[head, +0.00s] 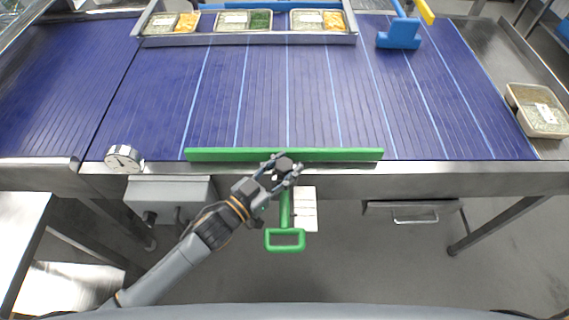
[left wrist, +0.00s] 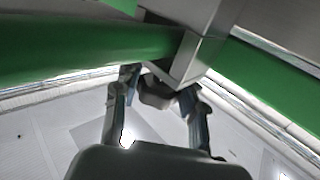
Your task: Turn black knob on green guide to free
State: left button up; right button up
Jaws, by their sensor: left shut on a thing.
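The green guide (head: 225,154) is a long bar along the near edge of the blue conveyor, with a green handle (head: 285,246) hanging towards me. The black knob (head: 284,163) sits near the middle of the guide, partly hidden by my gripper. My left gripper (head: 281,171) comes in from the lower left and is shut on the knob. In the left wrist view the dark knob (left wrist: 156,92) is between the two fingers, below a grey metal block and beside the green bar (left wrist: 80,45). The knob's turn angle cannot be told. My right gripper is not in view.
A round dial (head: 124,159) sits on the conveyor's near edge at left. Food trays (head: 246,20) stand in a rack at the back. A blue tool (head: 399,35) lies at the back right, and a filled container (head: 539,110) stands at far right. The blue belt (head: 300,100) is mostly clear.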

pick_arm(q)
jog(key=shift+n+t+y, duration=0.6)
jog(key=shift+y, duration=0.1)
jog(key=o, duration=1.2)
jog(key=shift+c, duration=0.2)
jog(key=v, duration=1.2)
